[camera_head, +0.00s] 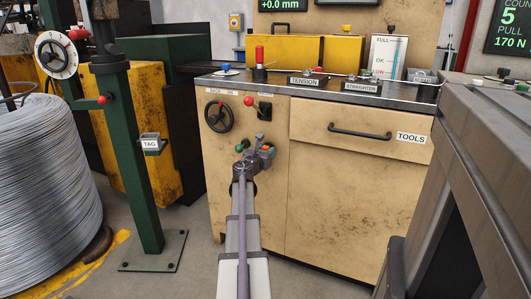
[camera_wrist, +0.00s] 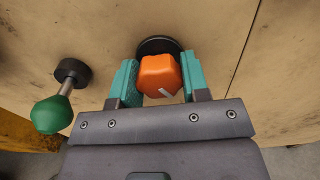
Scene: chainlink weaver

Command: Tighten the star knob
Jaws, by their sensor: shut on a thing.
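The orange star knob (camera_wrist: 158,72) sits on a black round base (camera_wrist: 158,45) on the tan cabinet front, in the wrist view. A short white mark shows on its face, toward the lower right. My gripper (camera_wrist: 160,78) has its two teal fingers on either side of the knob and is shut on it. In the head view my gripper (camera_head: 264,152) is at the cabinet front below the black handwheel. The knob (camera_head: 267,147) shows there only as a small orange patch, mostly hidden by the gripper.
A green ball-ended lever (camera_wrist: 52,112) sticks out just left of the gripper. Above are a black handwheel (camera_head: 219,116) and a red-knobbed lever (camera_head: 250,101). A drawer handle (camera_head: 361,132) is to the right. A grey machine (camera_head: 480,130) fills the right side.

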